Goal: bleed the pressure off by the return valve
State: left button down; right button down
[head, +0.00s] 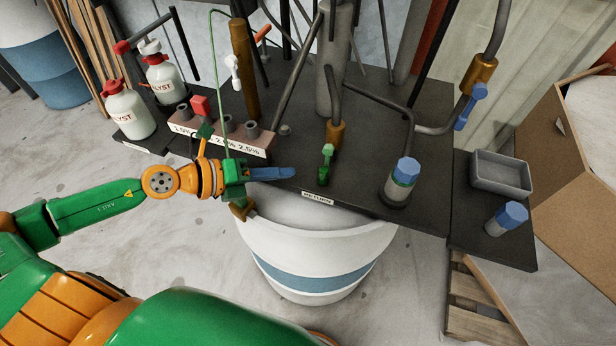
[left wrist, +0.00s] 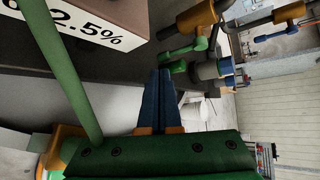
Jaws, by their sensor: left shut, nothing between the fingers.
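The return valve has a brass body (head: 336,133) and a green handle (head: 325,164) that hangs down. It stands on the dark bench top behind a small white label reading RETURN (head: 318,199). My left gripper (head: 293,172) is shut and empty, its blue fingers pointing right toward the green handle. A short gap shows between the fingertips and the handle. In the left wrist view the shut fingers (left wrist: 159,72) point at the green handle (left wrist: 187,55), and the brass body (left wrist: 197,18) is above it. My right gripper is not in view.
A white drum (head: 315,240) stands below the bench edge. A block marked 2.5% (head: 222,132) is behind my left gripper. Right of the valve are a blue-capped cylinder (head: 403,180), a blue-handled valve (head: 470,107) and a grey tray (head: 500,174). White bottles (head: 127,112) stand at left.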

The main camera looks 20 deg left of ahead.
aim_at(308, 177)
pick_arm(q)
jog(key=x, duration=0.6)
jog(key=shift+w+d, duration=0.25)
jog(key=shift+w, duration=0.15)
dwell(1.2)
jog(key=b+v, duration=0.1)
jog(key=v, duration=0.5)
jog(key=shift+f+b, duration=0.2)
jog(key=shift+b, duration=0.1)
jog(key=shift+s+a+r, duration=0.35)
jog(key=shift+s+r, duration=0.05)
